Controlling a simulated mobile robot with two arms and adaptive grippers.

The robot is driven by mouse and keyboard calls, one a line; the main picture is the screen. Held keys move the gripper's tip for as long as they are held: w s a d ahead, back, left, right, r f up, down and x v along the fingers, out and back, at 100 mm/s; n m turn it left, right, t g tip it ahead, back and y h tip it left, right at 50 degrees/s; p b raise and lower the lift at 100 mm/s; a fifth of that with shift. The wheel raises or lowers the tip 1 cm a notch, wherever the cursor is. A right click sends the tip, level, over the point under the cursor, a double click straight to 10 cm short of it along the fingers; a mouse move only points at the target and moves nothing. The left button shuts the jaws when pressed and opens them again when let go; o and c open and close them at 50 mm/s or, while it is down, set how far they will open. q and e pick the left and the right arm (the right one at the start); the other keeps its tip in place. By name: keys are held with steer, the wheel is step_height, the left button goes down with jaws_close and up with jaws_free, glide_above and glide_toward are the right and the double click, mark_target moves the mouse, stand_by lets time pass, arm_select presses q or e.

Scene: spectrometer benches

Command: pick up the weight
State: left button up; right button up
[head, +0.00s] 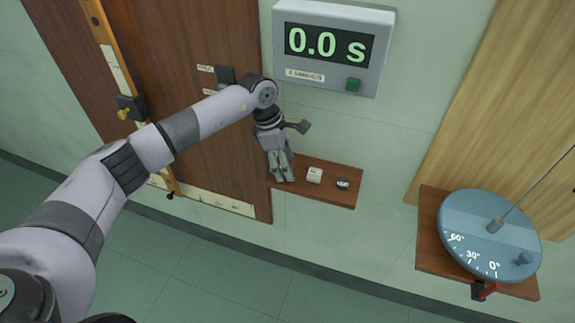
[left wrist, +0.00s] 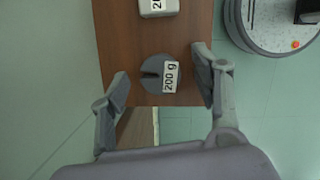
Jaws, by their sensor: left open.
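The weight (left wrist: 153,72) is a grey slotted disc with a white "200 g" label, lying on a brown wooden shelf (left wrist: 118,45). My left gripper (left wrist: 162,82) is open, with one finger on each side of the weight and a visible gap to it. In the head view my left gripper (head: 283,177) points down at the left end of the small wall shelf (head: 325,194) and hides the weight there. My right gripper is not in view.
A pale block (head: 314,175) and a small dark item (head: 342,184) sit on the same shelf, right of the gripper. A timer (head: 367,50) reading "0.0 s" hangs above. A blue angle dial (head: 470,215) stands at the right. A wooden board (head: 185,100) is behind my arm.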

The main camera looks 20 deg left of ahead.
arm_select(q)
steer(key=shift+r, duration=0.1)
jaws_close()
stand_by(0.7)
